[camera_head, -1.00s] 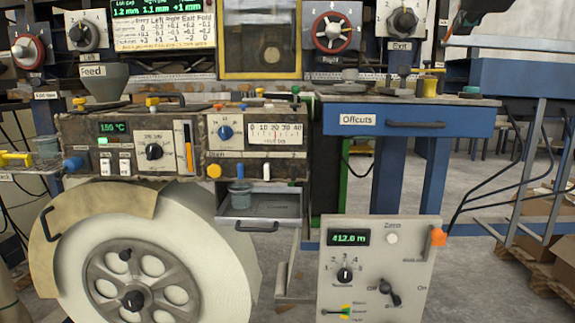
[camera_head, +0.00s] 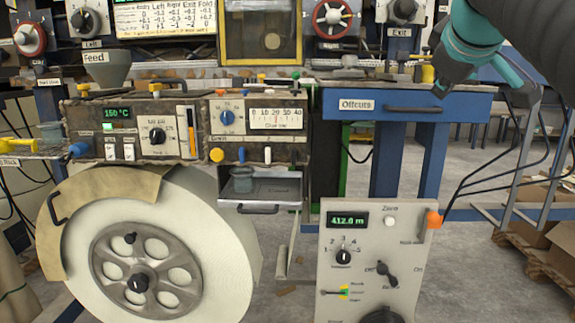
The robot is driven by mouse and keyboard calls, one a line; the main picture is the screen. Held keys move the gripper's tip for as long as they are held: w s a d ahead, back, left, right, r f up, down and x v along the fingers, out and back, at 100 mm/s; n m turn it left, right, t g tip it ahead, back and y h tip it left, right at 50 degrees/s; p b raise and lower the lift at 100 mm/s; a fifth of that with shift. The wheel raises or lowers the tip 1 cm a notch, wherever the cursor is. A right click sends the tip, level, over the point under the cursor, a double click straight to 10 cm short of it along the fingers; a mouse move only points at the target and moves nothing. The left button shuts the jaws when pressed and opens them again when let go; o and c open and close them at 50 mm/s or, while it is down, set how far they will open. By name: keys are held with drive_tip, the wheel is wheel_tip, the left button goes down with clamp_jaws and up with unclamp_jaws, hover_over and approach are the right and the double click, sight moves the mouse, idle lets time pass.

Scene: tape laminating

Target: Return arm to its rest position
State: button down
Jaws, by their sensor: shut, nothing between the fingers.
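My gripper (camera_head: 441,90) shows at the upper right, at the end of my dark and teal arm. It hangs in front of the right part of the blue Offcuts drawer (camera_head: 354,105). It looks shut and holds nothing; its fingertips are small and hard to make out. I cannot tell whether it touches the drawer, but it appears to be in front of it.
The control panel (camera_head: 333,273) with a 412.0 m display stands below the drawer. A large white roll (camera_head: 222,260) fills the lower left under the heater console (camera_head: 85,145). A small open tray (camera_head: 285,190) sits mid-picture. Cables and cardboard boxes (camera_head: 560,250) are at the right.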

drive_tip(key=s+a+f+m+g+y, duration=0.1)
drive_tip(key=s+a+f+m+g, duration=0.15)
drive_tip(key=f, duration=0.95)
drive_tip(key=s+a+f+m+g+y, duration=0.15)
drive_tip(key=s+f+m, duration=0.25)
drive_tip(key=f, duration=0.7)
drive_tip(key=s+a+f+g, duration=0.1)
drive_tip(key=s+a+f, duration=0.1)
drive_tip(key=s+f, duration=0.4)
drive_tip(key=s+a+f+g, duration=0.1)
drive_tip(key=s+a+f, duration=0.2)
drive_tip(key=s+f, duration=0.3)
drive_tip(key=shift+s+a+f+y, duration=0.25)
drive_tip(key=shift+f+y, duration=0.1)
drive_tip(key=shift+f, duration=2.2)
